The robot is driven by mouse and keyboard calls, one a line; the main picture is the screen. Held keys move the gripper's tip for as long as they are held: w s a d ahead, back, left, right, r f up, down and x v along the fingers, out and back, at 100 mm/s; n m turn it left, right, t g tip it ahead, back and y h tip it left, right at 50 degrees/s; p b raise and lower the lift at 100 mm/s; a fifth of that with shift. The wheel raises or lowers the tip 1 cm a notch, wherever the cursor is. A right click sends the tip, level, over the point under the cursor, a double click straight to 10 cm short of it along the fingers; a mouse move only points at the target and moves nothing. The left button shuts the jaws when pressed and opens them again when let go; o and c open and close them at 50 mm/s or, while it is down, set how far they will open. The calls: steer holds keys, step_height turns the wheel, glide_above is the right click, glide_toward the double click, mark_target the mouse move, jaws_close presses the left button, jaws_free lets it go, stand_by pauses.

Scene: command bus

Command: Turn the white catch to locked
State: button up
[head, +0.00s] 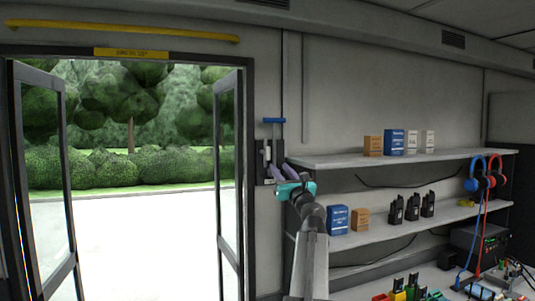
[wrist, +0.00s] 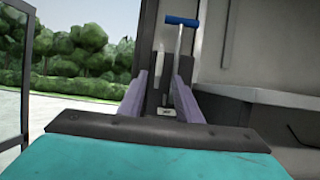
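The white catch (head: 267,152) is a small pale upright piece on a dark wall panel beside the doorway, just left of a lever with a blue T-handle (head: 274,121). In the wrist view the catch (wrist: 158,64) shows ahead, slightly left of the lever's post, and the blue handle (wrist: 181,22) is above. My gripper (head: 271,170) has a teal body and purple fingers. It is just in front of and below the catch. In the wrist view the fingers of my gripper (wrist: 161,76) are spread with nothing held between them. Contact with the panel cannot be told.
An open double door (head: 230,170) stands to the left, its doorway leading outside. Shelves (head: 400,157) to the right hold boxes, radios and headsets, with their left end close to my arm. A yellow rail (head: 120,29) runs above the doorway.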

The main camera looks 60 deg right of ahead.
mark_target(269, 153)
steer(key=shift+w, duration=0.1)
steer(key=shift+p+x, duration=2.65)
steer(key=shift+x, duration=4.2)
jaws_close()
